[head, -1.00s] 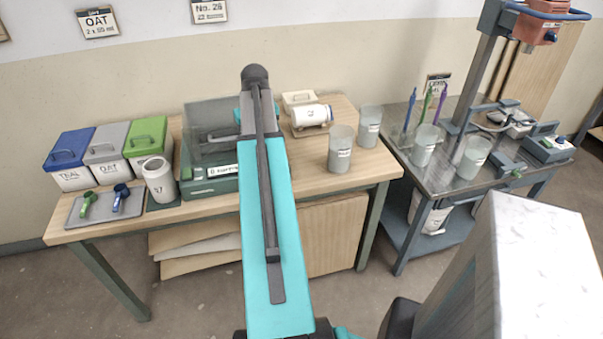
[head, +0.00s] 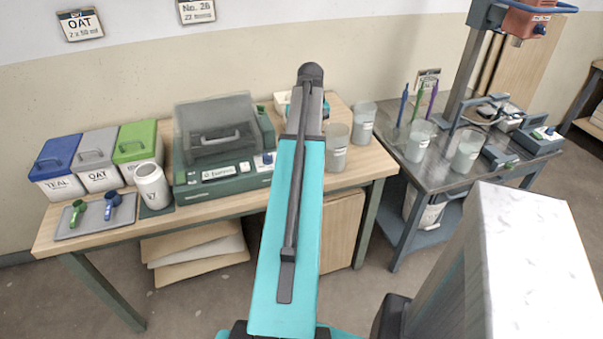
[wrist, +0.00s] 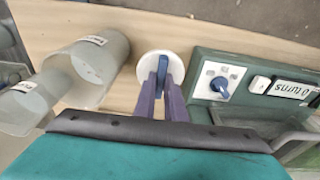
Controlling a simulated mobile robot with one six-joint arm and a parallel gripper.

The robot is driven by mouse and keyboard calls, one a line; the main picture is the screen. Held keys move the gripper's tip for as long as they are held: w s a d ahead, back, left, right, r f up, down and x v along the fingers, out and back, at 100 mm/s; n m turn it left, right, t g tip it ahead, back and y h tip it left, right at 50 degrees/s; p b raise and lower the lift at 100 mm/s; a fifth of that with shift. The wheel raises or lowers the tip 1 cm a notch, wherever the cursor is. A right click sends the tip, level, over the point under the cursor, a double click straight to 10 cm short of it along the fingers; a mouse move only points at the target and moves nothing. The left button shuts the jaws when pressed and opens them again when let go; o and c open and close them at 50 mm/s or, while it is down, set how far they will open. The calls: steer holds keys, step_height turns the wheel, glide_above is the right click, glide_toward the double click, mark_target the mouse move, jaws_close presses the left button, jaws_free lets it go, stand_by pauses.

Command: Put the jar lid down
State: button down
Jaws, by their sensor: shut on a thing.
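The jar lid (wrist: 178,66) is a round white disc with a blue knob in the middle, seen in the wrist view. My gripper (wrist: 161,82) is shut on the knob. The lid is over the wooden table, between the beakers and the green machine; I cannot tell whether it touches the tabletop. In the head view my arm hides the gripper and the lid. An open white jar (head: 153,188) stands on the table, left of the machine.
The green machine (head: 222,176) with a clear cover is left of my arm. Frosted beakers (head: 337,150) stand close on its right; they also show in the wrist view (wrist: 95,62). Lidded tubs (head: 99,178) and a scoop tray (head: 85,226) are at the left end.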

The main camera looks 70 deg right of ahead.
steer(key=shift+w+a+f, duration=0.1)
steer(key=shift+w, duration=0.05)
steer(key=shift+f, duration=0.25)
steer(key=shift+w+f+p, duration=0.1)
steer(key=shift+f+p, duration=0.45)
steer(key=shift+f, duration=2.2)
steer(key=shift+f+p, duration=0.35)
steer(key=shift+f, duration=1.55)
steer(key=shift+f, duration=0.15)
steer(key=c, duration=1.8)
jaws_free()
